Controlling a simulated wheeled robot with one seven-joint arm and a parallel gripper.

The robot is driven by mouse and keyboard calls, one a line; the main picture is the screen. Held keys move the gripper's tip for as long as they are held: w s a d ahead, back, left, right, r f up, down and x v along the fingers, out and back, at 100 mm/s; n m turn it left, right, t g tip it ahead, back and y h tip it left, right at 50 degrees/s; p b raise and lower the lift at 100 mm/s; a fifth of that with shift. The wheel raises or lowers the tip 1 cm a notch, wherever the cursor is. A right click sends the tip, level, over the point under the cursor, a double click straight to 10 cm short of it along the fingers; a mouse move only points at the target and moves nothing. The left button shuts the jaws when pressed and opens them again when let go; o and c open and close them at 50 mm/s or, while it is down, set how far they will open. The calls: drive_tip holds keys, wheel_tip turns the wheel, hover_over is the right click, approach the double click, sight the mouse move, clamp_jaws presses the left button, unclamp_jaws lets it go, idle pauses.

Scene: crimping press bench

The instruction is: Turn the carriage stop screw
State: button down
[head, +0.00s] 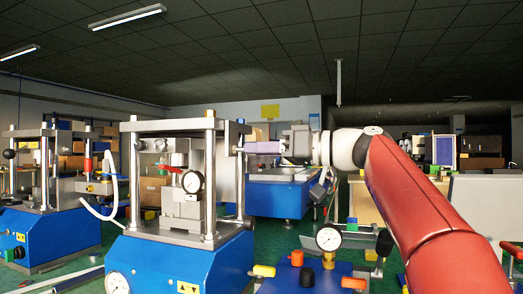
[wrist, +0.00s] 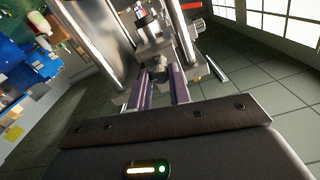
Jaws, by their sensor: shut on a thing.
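The press (head: 180,190) stands left of centre in the head view, with a blue base, steel columns and a grey top plate. My gripper (head: 246,148) reaches in from the right, its purple fingers level against the press's right side. In the wrist view my gripper (wrist: 158,72) has its two purple fingers either side of a small metal part by the grey block (wrist: 152,48). I take this part to be the carriage stop screw; the fingers are shut on it.
A dial gauge (head: 193,182) sits on the press front. A blue box with a gauge and coloured knobs (head: 297,258) stands below my arm. A second press (head: 45,200) is at the left. A steel column (wrist: 98,35) rises close to my fingers in the wrist view.

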drive_tip(key=shift+m, duration=0.3)
drive_tip(key=shift+w+f+m+p, duration=0.1)
drive_tip(key=shift+m+p, duration=3.3)
drive_tip(key=shift+m, duration=5.3)
drive_tip(key=c, duration=1.3)
unclamp_jaws()
